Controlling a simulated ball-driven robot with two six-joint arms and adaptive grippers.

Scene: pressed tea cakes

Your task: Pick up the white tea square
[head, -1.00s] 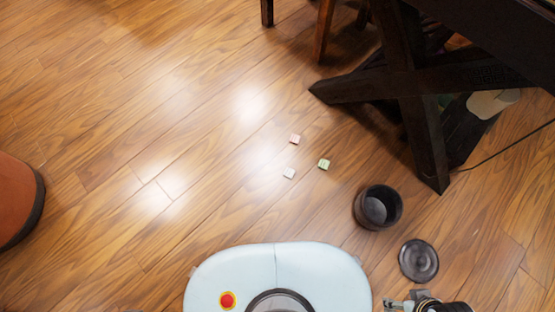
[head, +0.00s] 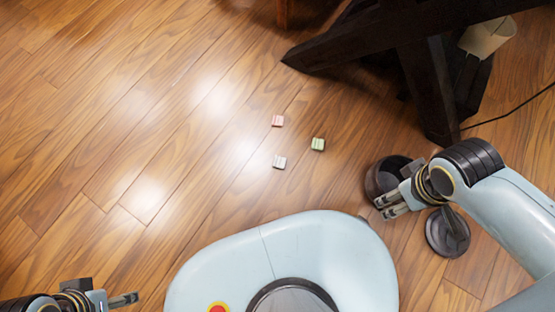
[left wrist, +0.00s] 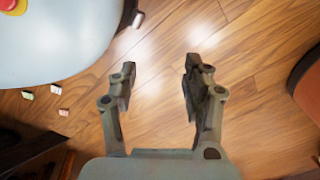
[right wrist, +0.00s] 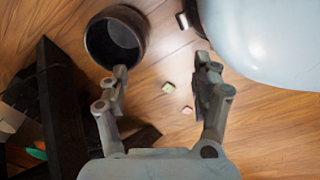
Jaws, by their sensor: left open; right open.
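The white tea square (head: 279,162) lies flat on the wooden floor in front of my base in the head view. My right gripper (head: 385,207) is open and empty, over the floor by the dark pot, well right of the square. My left gripper (head: 124,299) is open and empty at the lower left, far from the square. Both open jaws show in their wrist views.
A pink square (head: 278,121) and a green square (head: 318,144) lie close to the white one. A dark pot (head: 372,184) and a round dark lid (head: 447,240) stand at the right. Dark crossed furniture legs (head: 430,90) block the upper right. The floor at left is clear.

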